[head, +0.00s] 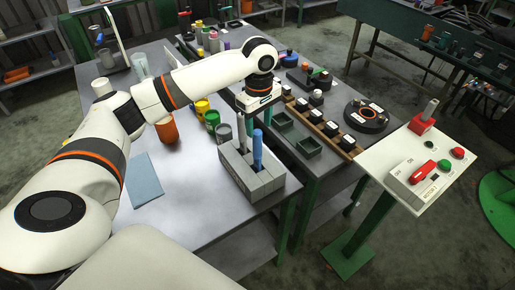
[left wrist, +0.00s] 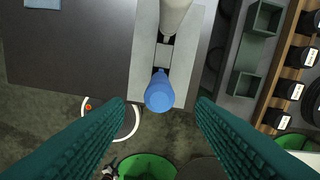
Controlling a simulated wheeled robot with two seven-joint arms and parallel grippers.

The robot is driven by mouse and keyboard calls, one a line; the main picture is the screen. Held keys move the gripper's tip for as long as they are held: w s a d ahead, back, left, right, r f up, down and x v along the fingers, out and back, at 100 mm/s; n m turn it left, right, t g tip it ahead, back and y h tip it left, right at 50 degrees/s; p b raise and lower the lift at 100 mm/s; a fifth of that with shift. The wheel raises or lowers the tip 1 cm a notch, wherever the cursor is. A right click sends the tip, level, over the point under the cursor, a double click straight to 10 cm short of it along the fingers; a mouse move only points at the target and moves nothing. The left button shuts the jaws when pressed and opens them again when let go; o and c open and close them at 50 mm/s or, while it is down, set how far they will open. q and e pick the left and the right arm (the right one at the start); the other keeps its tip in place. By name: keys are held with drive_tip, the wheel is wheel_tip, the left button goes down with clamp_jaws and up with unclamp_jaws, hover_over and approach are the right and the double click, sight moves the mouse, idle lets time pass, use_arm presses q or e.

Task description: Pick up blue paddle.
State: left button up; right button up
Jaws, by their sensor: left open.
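The blue paddle (head: 257,152) stands upright in a grey block holder (head: 262,186) near the front of the table. A grey-white paddle (head: 240,140) stands in the same holder to its left. My left gripper (head: 256,120) is open and empty, pointing down just above the blue paddle. In the left wrist view the blue paddle's round top (left wrist: 159,94) shows between the two spread green fingers, with visible room on both sides. The lower part of the blue paddle is hidden in the holder. My right gripper is out of view.
An orange cup (head: 167,129) and several paint cans (head: 203,108) stand left of the holder. A light blue sheet (head: 145,181) lies on the table. Green trays (head: 307,146) and a wooden rack (head: 335,139) stand to the right, and a white control panel (head: 420,165) lies farther right.

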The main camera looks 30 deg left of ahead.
sight(258, 131)
use_arm(q)
wheel_tip(258, 131, down, 3)
drive_tip(key=shift+p, duration=0.3)
drive_tip(key=f, duration=0.1)
drive_tip(key=f+p, duration=0.2)
drive_tip(key=f, duration=0.1)
drive_tip(key=shift+a, duration=0.25)
drive_tip(key=shift+f, duration=0.65)
drive_tip(key=c, duration=1)
